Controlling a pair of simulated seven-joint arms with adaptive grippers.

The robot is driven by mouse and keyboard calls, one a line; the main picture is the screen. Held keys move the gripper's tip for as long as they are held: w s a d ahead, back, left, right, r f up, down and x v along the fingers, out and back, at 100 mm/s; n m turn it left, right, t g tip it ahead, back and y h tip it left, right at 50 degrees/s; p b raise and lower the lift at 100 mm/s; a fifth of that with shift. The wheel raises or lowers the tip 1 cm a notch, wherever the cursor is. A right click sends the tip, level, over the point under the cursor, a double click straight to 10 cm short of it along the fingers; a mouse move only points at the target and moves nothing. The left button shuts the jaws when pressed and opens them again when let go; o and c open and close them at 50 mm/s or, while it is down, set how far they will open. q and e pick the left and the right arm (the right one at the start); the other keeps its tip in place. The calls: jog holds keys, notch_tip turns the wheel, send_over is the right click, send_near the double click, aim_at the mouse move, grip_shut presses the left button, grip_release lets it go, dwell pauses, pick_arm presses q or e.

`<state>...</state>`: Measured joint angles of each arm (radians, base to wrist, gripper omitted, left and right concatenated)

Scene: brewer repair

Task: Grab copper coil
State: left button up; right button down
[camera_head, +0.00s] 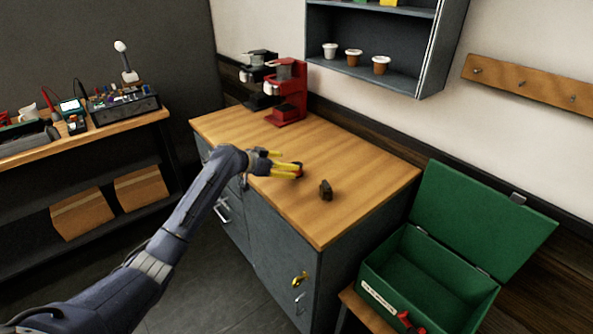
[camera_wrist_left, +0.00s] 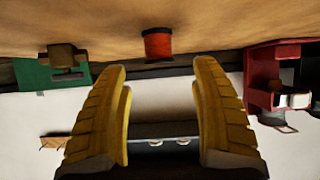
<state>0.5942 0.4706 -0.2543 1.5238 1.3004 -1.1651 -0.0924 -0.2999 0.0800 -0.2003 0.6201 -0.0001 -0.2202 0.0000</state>
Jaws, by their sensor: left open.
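The copper coil, a small orange-red spool with dark ends, is on the wooden counter just beyond my left gripper's fingertips in the head view (camera_head: 300,170). In the left wrist view, which is upside down, the coil (camera_wrist_left: 158,44) is at the top centre, in line with the gap between the fingers. My left gripper (camera_head: 286,170) has yellow fingers spread apart with nothing between them; it also shows in the left wrist view (camera_wrist_left: 160,66). The fingers partly cover the coil in the head view. My right gripper is not in view.
A small dark block (camera_head: 326,190) stands on the counter (camera_head: 375,180) to the right of the coil. A red brewer (camera_head: 287,95) and a black one (camera_head: 258,78) stand at the back left. An open green box (camera_head: 425,270) is at the right. The counter's middle is mostly clear.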

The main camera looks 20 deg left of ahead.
pick_arm(q)
jog(key=shift+x, duration=3)
jog(key=shift+s, duration=0.1)
jog(key=c, duration=1.4)
